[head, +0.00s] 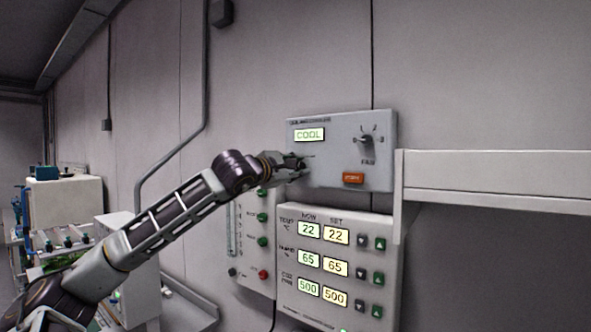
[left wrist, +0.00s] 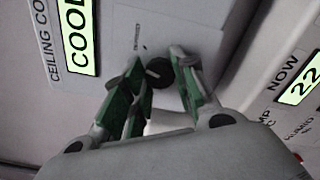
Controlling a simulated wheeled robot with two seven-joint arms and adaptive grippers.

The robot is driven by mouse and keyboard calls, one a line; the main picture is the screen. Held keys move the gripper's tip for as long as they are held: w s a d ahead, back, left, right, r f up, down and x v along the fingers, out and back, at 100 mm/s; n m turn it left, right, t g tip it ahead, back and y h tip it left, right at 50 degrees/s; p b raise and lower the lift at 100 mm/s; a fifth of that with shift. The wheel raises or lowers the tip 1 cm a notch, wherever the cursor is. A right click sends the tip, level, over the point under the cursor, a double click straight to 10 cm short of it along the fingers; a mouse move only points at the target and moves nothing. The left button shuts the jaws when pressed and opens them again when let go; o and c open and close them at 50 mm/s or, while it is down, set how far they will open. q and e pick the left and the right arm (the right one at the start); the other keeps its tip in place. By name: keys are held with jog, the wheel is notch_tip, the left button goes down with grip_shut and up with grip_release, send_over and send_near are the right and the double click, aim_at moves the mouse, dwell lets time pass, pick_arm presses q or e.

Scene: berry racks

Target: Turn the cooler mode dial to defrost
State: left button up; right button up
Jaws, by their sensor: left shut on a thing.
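The ceiling cooler panel (head: 338,122) is a grey box on the wall. Its lit display (head: 309,134) reads COOL; it also shows in the left wrist view (left wrist: 77,36). My left gripper (head: 303,164) is at the panel's lower left, below that display. In the left wrist view its green-padded fingers (left wrist: 160,70) are closed around a small dark round dial (left wrist: 158,73), beside small print too blurred to read. In the head view the gripper hides this dial. The dial's pointer direction cannot be told. My right gripper is out of view.
A second knob (head: 365,140) with a scale sits on the panel's right, above an orange button (head: 353,178). Below is a panel of number displays (head: 335,234) with arrow buttons. A white shelf (head: 490,178) juts out at right. Racks (head: 70,240) stand at far left.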

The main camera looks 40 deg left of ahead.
pick_arm(q)
jog(key=m, duration=0.5)
jog(key=shift+f+m, duration=0.1)
jog(key=shift+m, duration=0.3)
dwell(0.4)
jog(key=o, duration=1.1)
jog(key=shift+c, duration=0.2)
